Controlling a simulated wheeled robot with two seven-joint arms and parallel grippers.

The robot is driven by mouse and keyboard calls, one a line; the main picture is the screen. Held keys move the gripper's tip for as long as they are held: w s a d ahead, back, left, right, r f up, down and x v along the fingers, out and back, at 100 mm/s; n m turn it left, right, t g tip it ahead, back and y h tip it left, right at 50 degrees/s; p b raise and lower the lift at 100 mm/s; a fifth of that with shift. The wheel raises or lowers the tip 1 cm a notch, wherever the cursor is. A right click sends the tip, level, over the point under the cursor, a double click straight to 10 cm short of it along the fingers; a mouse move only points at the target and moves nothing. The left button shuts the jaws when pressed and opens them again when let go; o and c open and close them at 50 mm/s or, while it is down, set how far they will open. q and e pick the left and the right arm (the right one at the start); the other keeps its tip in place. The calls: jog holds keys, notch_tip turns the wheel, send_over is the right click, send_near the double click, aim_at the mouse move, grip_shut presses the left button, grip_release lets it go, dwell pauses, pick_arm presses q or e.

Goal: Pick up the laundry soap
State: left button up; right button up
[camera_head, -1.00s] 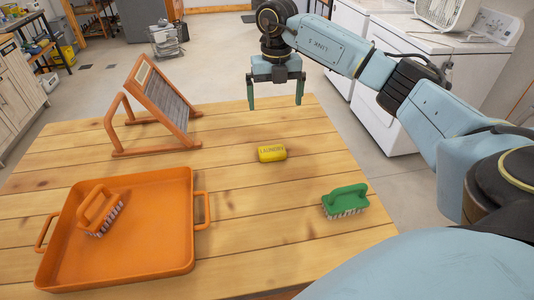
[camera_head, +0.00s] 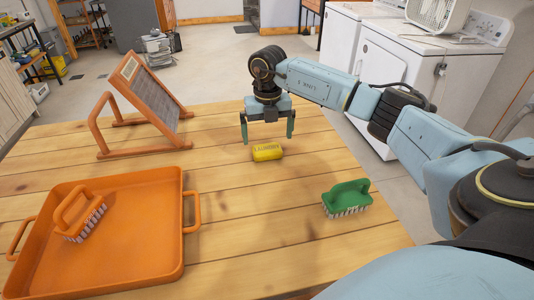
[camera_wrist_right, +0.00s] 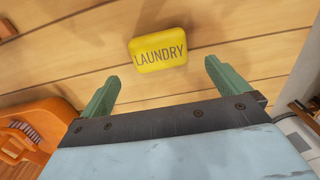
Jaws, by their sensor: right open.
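The laundry soap (camera_head: 267,152) is a yellow bar with "LAUNDRY" on it, lying on the wooden table. It also shows in the right wrist view (camera_wrist_right: 158,48), beyond the fingertips and roughly between them. My right gripper (camera_head: 268,140) is open and empty, with its two green fingers pointing down just above and behind the soap. Its fingers also show apart in the right wrist view (camera_wrist_right: 163,76). The soap appears clear of both fingers. My left gripper is not in view.
An orange tray (camera_head: 150,274) with an orange brush (camera_head: 80,214) stands at the left of the table (camera_head: 240,225). A washboard in an orange frame (camera_head: 150,95) stands behind it. A green brush (camera_head: 346,198) lies to the right. Bare planks surround the soap.

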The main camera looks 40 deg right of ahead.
aim_at(267, 148)
jog(key=f, duration=0.5)
jog(key=shift+w+d+f+b, duration=0.2)
jog(key=shift+w+f+b, duration=0.15)
jog(key=shift+f+b, duration=0.05)
jog(key=shift+r, duration=0.1)
jog(key=c, duration=1.1)
